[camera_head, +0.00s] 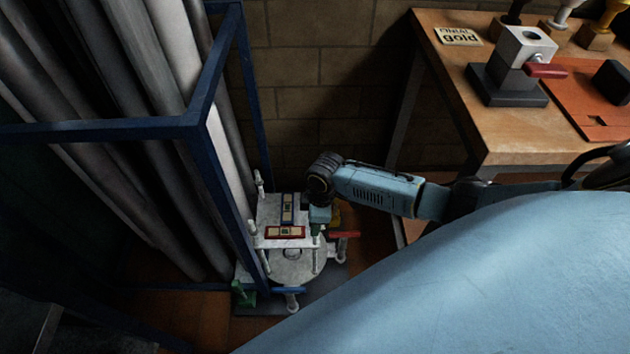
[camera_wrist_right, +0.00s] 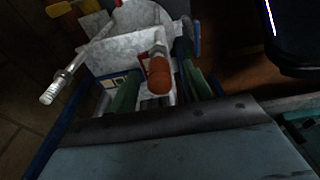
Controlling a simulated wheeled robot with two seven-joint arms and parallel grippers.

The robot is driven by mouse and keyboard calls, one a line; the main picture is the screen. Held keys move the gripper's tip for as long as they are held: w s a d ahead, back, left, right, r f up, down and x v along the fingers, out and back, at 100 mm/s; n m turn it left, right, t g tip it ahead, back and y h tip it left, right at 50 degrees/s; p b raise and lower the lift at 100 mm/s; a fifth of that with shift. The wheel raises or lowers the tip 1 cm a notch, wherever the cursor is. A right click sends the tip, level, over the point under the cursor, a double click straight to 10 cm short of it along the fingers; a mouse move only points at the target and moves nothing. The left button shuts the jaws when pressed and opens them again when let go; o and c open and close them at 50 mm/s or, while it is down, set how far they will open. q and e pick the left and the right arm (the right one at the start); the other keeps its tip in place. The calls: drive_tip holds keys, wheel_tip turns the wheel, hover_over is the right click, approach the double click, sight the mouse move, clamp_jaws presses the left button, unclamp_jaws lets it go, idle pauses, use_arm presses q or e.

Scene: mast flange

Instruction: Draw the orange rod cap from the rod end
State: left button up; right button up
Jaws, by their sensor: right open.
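The orange rod cap (camera_wrist_right: 159,77) sits on the end of a pale rod (camera_wrist_right: 158,42) in the right wrist view. My right gripper (camera_wrist_right: 160,92) is open. Its dark green fingers stand on either side of the cap, with visible gaps. I cannot tell how far the cap lies between the fingertips in depth. In the head view my right gripper (camera_head: 318,226) points down over the flange assembly (camera_head: 296,265), beside its pale top plate. I cannot make out the cap there. My left gripper is not in view.
Another pale rod (camera_wrist_right: 62,80) with a bare threaded end stands close by. Red (camera_head: 344,234), blue (camera_head: 288,291) and green (camera_head: 243,293) handles surround the flange. A dark blue frame (camera_head: 200,100) rises at left. A wooden workbench (camera_head: 500,140) stands at right.

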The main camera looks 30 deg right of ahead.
drive_tip(key=shift+c, duration=0.4)
drive_tip(key=c, duration=0.9)
drive_tip(key=shift+c, duration=0.2)
drive_tip(key=shift+r, duration=0.1)
